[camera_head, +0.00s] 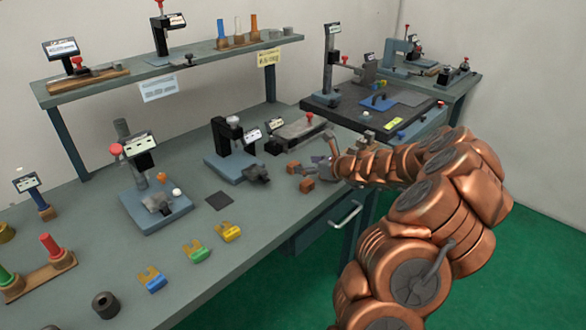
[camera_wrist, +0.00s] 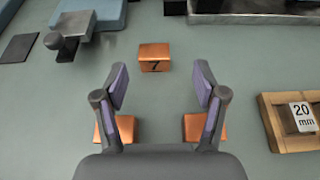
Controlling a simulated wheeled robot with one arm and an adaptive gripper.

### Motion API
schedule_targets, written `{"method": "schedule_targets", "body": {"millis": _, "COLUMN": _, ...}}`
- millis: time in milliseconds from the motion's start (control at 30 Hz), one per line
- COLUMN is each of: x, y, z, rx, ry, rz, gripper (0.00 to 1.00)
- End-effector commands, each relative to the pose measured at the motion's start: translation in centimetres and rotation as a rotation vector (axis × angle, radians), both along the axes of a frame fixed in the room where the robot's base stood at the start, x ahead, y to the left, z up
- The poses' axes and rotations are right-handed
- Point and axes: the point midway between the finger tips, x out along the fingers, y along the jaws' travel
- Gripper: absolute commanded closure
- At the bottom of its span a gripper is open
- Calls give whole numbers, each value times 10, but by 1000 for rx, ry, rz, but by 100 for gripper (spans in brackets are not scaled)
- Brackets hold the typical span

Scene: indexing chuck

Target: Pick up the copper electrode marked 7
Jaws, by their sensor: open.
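The copper electrode marked 7 (camera_wrist: 154,60) is a small copper block on the grey bench top. It lies beyond my fingertips in the wrist view, near the middle of the gap between them, with its dark 7 on the near face. My gripper (camera_wrist: 161,78) is open and empty, its purple-lined fingers spread wide. Two more copper blocks (camera_wrist: 124,129) (camera_wrist: 192,127) lie nearer, partly hidden by the fingers, with no marks readable. In the head view, my gripper (camera_head: 322,163) is above the bench beside two visible copper blocks (camera_head: 293,167) (camera_head: 307,185); their marks are unreadable there.
A blue-based stand with a grey clamp (camera_head: 258,174) is left of the blocks, near a dark pad (camera_head: 219,201). A grey slab fixture (camera_head: 296,130) stands behind. A wooden holder labelled 20 mm (camera_wrist: 272,125) is at right in the wrist view. Bare bench surrounds block 7.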

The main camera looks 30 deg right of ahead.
Motion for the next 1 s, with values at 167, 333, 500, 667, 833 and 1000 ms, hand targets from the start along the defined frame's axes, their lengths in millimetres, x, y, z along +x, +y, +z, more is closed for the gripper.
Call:
{"method": "schedule_targets", "body": {"millis": 167, "x": 13, "y": 4, "z": -4, "rx": -3, "ry": -1, "rz": 2, "gripper": 29}}
{"method": "schedule_targets", "body": {"millis": 333, "x": 23, "y": 9, "z": -8, "rx": -3, "ry": 1, "rz": 3, "gripper": 29}}
{"method": "schedule_targets", "body": {"millis": 500, "x": 41, "y": 19, "z": -16, "rx": -2, "ry": 4, "rz": 5, "gripper": 29}}
{"method": "schedule_targets", "body": {"millis": 667, "x": 54, "y": 21, "z": -22, "rx": -3, "ry": 1, "rz": 6, "gripper": 29}}
{"method": "schedule_targets", "body": {"millis": 833, "x": 59, "y": 21, "z": -23, "rx": -3, "ry": -1, "rz": 3, "gripper": 29}}
{"method": "schedule_targets", "body": {"millis": 1000, "x": 59, "y": 21, "z": -24, "rx": -4, "ry": -1, "rz": 4, "gripper": 29}}
